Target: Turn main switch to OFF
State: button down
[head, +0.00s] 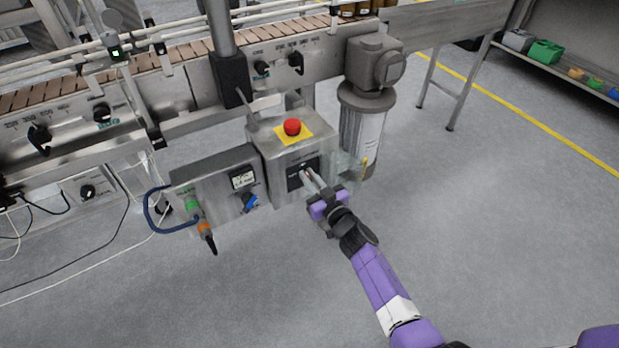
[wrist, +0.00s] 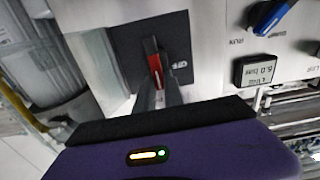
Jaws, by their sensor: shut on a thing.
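The main switch (wrist: 153,56) has a red handle on a dark square plate (wrist: 126,38), which also shows on the front of the grey control box in the head view (head: 293,181). My gripper (head: 309,177) reaches this plate from the lower right. In the wrist view my gripper's two fingers (wrist: 159,88) are shut on the red handle, one on each side. The fingers cover the handle's near end. White lettering beside the handle is only partly readable.
A red emergency button (head: 292,127) on a yellow plate tops the box. A panel with a blue knob (head: 250,202) and a small display (head: 243,179) stands to its left. A clear cylinder (head: 360,140) is close on the right.

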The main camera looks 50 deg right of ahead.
aim_at(298, 178)
jog(key=f+n+b, duration=0.1)
jog(key=n, duration=0.3)
jog(key=a+f+n+b, duration=0.1)
jog(key=n+b, duration=0.1)
jog(key=n, duration=0.2)
jog(key=f+n+b, duration=0.1)
jog(key=n+b, duration=0.1)
jog(key=n, duration=0.3)
jog(key=shift+a, duration=0.4)
jog(key=n+b, duration=0.1)
jog(key=n, duration=0.1)
jog(key=n+b, duration=0.1)
jog(key=n, duration=0.1)
jog(key=shift+d+f, duration=0.1)
jog(key=shift+f, duration=0.2)
jog(key=shift+n, duration=0.3)
jog(key=c, duration=1.4)
grip_release()
jog(key=shift+r, duration=0.1)
jog(key=shift+o, duration=0.5)
jog(key=shift+w+r, duration=0.15)
jog(key=shift+a, duration=0.2)
